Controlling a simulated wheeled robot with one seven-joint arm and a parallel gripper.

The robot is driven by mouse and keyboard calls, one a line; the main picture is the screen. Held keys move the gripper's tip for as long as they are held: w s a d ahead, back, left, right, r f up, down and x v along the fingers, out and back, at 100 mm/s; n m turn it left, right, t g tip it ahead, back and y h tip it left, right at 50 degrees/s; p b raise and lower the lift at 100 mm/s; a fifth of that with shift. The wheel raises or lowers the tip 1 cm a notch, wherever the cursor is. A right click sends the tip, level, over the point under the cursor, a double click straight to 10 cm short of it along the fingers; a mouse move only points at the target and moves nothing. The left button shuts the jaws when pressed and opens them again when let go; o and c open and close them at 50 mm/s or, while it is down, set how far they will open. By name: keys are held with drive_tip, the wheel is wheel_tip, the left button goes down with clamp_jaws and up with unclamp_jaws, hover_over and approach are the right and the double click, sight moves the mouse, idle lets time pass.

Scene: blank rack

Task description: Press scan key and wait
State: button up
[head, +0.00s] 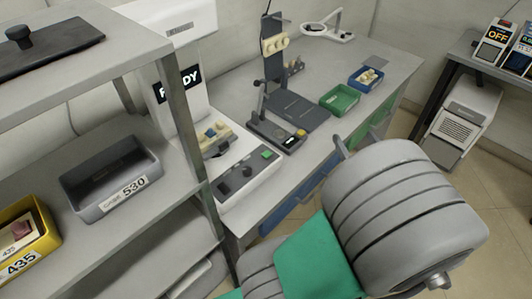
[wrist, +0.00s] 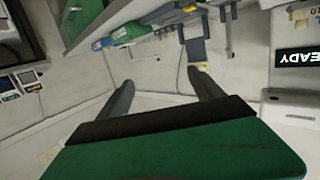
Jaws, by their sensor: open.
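The white machine (head: 190,35) stands on the bench behind the rack post, with a black display (head: 178,84) whose visible letters fit READY. The display reads READY at the right of the wrist view (wrist: 297,58). The machine's front panel (head: 262,172) carries a green key (head: 267,154) and dark controls (head: 226,188). No label on the green key is legible.
A rack (head: 170,125) at left holds a grey bin (head: 110,182) labelled 530 and a yellow bin (head: 28,240) labelled 435. On the bench stand a dark fixture (head: 275,128), a green tray (head: 340,98) and a blue tray (head: 367,77).

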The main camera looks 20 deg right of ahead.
clamp_jaws()
idle(0.7)
idle(0.5)
drive_tip(key=w+a+f+n+g+y, duration=0.1)
drive_tip(key=w+a+f+g+y, duration=0.1)
drive_tip(key=a, duration=0.3)
drive_tip(key=w+a+f+n+g+y, duration=0.1)
drive_tip(key=w+a+f+g+y, duration=0.1)
drive_tip(key=a+f, duration=0.2)
drive_tip(key=w+a+f+n+g+y, duration=0.2)
drive_tip(key=a+f+y, duration=0.1)
drive_tip(key=a, duration=0.4)
drive_tip(key=shift+a+g, duration=0.4)
drive_tip(key=s+a+g, duration=0.1)
drive_tip(key=a, duration=0.1)
drive_tip(key=a+f+g, duration=0.1)
drive_tip(key=a, duration=0.1)
drive_tip(key=s+a+g, duration=0.1)
drive_tip(key=a+g, duration=0.1)
drive_tip(key=shift+s+a+f+n, duration=0.15)
drive_tip(key=shift+s+a+n, duration=0.05)
drive_tip(key=shift+s+n, duration=0.1)
drive_tip(key=s+a+r+g, duration=0.1)
drive_tip(key=s+a+r+h, duration=0.1)
drive_tip(key=s+a, duration=0.1)
drive_tip(key=s+a+r+m+g+h, duration=0.1)
drive_tip(key=shift+s+a+g, duration=0.2)
drive_tip(key=shift+a+g, duration=0.1)
drive_tip(key=shift+a, duration=0.05)
